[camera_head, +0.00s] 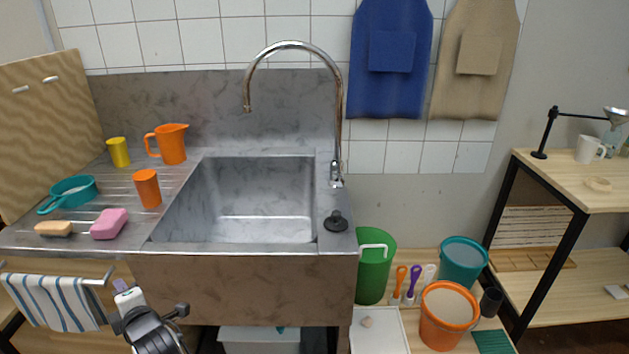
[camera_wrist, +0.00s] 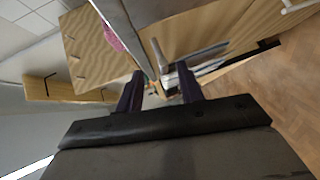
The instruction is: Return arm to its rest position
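My gripper (camera_head: 121,288) is low at the left in the head view, in front of the counter's cabinet and just right of the striped towel (camera_head: 52,302). In the wrist view my gripper (camera_wrist: 160,86) shows two dark purple fingers, spread apart. Nothing is held between them. The towel's striped cloth (camera_wrist: 205,60) appears beyond the fingers. I cannot tell how far the fingers are from it.
The towel hangs on a rail below the counter edge (camera_head: 75,248). A pink sponge (camera_head: 109,224), orange cup (camera_head: 147,188) and teal pan (camera_head: 70,190) stand on the drainboard left of the sink (camera_head: 240,200). Buckets, including an orange one (camera_head: 447,315), stand at right.

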